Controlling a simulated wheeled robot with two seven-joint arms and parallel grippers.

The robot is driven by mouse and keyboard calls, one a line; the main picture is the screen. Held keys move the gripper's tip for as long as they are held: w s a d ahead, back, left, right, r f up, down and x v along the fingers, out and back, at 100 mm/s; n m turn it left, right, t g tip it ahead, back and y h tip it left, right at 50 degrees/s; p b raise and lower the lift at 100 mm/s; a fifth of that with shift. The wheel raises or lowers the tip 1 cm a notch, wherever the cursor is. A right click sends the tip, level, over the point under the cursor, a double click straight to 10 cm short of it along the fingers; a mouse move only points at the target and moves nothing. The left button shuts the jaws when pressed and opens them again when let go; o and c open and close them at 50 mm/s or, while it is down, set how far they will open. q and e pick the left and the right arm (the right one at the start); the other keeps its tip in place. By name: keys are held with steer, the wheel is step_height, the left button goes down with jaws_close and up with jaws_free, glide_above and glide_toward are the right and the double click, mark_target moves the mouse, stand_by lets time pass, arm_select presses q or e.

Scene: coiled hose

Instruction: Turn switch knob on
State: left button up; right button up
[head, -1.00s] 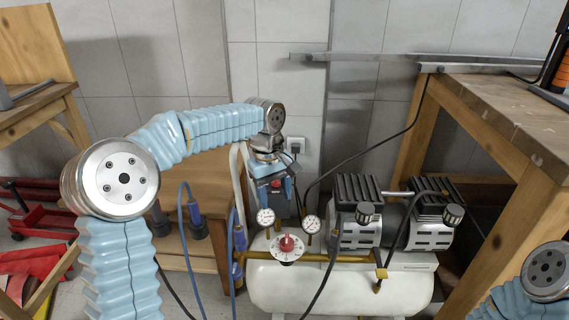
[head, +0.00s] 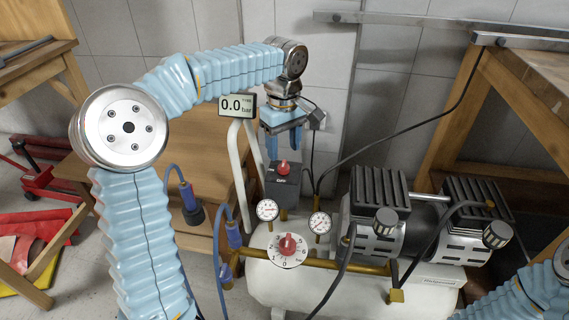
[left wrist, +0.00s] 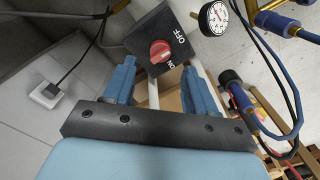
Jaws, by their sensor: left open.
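The switch is a dark box (head: 284,188) with a red knob (head: 282,168), standing behind the gauges on the compressor. I cannot tell for sure which label the knob points to. My left gripper (head: 285,155) is open and empty, its blue fingers pointing down just above the box. In the left wrist view, the left gripper (left wrist: 159,66) has its fingertips on either side of the knob, apparently apart from it. My right gripper is out of view.
A second red knob (head: 287,245) sits on a white numbered dial below two gauges (head: 267,210). The white tank (head: 340,292) and black-finned motor (head: 380,195) are to the right. A display (head: 237,105) reads 0.0 bar. Hoses and cables hang around the switch.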

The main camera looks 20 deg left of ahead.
mark_target(284, 163)
arm_select(q)
step_height(284, 163, down, 5)
steer(key=shift+f, duration=0.15)
jaws_close()
stand_by(0.4)
